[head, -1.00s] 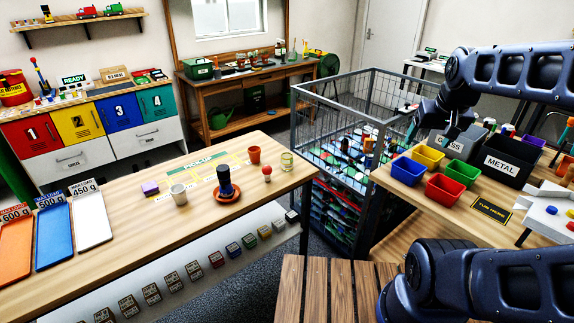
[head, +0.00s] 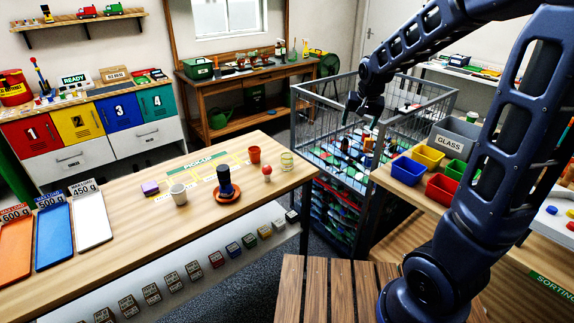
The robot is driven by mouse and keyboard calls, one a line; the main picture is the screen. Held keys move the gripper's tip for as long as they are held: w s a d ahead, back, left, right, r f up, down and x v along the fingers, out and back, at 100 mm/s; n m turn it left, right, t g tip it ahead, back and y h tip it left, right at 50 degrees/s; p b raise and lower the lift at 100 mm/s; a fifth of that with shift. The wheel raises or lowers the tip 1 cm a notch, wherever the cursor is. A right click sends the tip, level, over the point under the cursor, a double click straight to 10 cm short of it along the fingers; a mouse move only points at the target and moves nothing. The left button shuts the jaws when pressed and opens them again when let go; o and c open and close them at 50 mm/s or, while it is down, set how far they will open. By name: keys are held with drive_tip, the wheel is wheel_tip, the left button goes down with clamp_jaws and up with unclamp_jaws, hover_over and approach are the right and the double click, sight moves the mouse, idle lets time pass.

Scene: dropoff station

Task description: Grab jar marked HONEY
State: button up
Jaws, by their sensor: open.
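A small pale yellow-green glass jar (head: 287,161) stands upright at the far right corner of the pickup table (head: 130,240). Any lettering on it is too small to read. My gripper (head: 366,122) hangs over the wire cage, to the right of the jar and clearly apart from it. Its jaws are open and nothing shows between them, though the fingers are small and dark in this view.
Near the jar stand a red-topped piece (head: 266,172), an orange-brown cup (head: 254,155) and a dark post on a round base (head: 224,180). The wire cage (head: 330,93) stands beside the table.

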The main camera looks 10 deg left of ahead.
drive_tip(key=w+a+f, duration=0.6)
drive_tip(key=a+f, duration=0.2)
drive_tip(key=a, duration=0.3)
drive_tip(key=n+t, duration=0.1)
drive_tip(key=t, duration=0.1)
hover_over(287, 160)
drive_tip(key=s, duration=0.2)
wheel_tip(287, 160, down, 10)
drive_tip(key=shift+h, duration=0.4)
drive_tip(key=x, duration=0.6)
drive_tip(key=shift+w+a, duration=0.1)
drive_tip(key=shift+a, duration=0.25)
drive_tip(key=x, duration=0.5)
drive_tip(key=shift+d, duration=0.2)
drive_tip(key=c, duration=1.1)
drive_tip(key=shift+c, duration=0.2)
drive_tip(key=shift+r, duration=0.15)
